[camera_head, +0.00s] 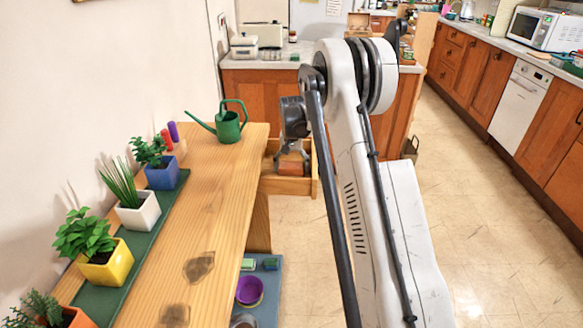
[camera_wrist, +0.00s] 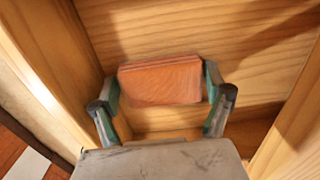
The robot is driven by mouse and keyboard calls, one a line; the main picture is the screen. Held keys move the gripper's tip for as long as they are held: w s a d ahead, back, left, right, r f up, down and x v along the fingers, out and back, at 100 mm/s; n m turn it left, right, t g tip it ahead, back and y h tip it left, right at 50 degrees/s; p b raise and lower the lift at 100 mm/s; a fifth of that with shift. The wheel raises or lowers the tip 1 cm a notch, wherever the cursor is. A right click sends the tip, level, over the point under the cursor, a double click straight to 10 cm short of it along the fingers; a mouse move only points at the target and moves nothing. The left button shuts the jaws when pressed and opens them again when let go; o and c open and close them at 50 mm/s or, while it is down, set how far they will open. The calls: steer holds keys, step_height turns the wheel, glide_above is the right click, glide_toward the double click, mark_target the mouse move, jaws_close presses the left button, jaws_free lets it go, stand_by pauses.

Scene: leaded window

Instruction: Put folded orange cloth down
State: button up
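The folded orange cloth (camera_wrist: 160,82) lies between my two fingertips in the wrist view, its ends against the green inner pads. My gripper (camera_wrist: 161,88) appears shut on it, inside an open wooden drawer (camera_wrist: 255,75). In the head view my gripper (camera_head: 291,152) points down into the drawer (camera_head: 287,186) at the far end of the wooden bench (camera_head: 225,190). The orange cloth (camera_head: 291,168) shows just under the fingers, low in the drawer. I cannot tell whether the cloth touches the drawer floor.
A green watering can (camera_head: 228,126) stands on the bench near the drawer. Potted plants line a green strip (camera_head: 150,255) along the wall. A purple bowl (camera_head: 249,291) sits on a lower shelf. The drawer walls are close around my gripper. Open floor lies to the right.

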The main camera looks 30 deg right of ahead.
mark_target(291, 166)
steer(key=shift+r, duration=0.1)
step_height(291, 166, up, 12)
steer(key=p, duration=0.2)
steer(key=s+a+r+n+t, duration=0.2)
steer(key=s+a+r, duration=0.6)
steer(key=r, duration=0.3)
steer(key=s+a+r+n+t, duration=0.1)
steer(key=s+a+r, duration=0.2)
steer(key=s, duration=0.2)
steer(key=s+a+r, duration=0.3)
steer(key=s, duration=0.3)
steer(key=s+a+f+n+t, duration=0.1)
steer(key=s+a, duration=0.3)
steer(key=s, duration=0.7)
steer(key=s+a+f+n+t, duration=0.2)
steer(key=s+a+f+t, duration=0.1)
steer(key=s, duration=0.8)
steer(key=shift+a+f, duration=0.35)
steer(key=shift+a, duration=0.25)
steer(key=shift+c, duration=0.4)
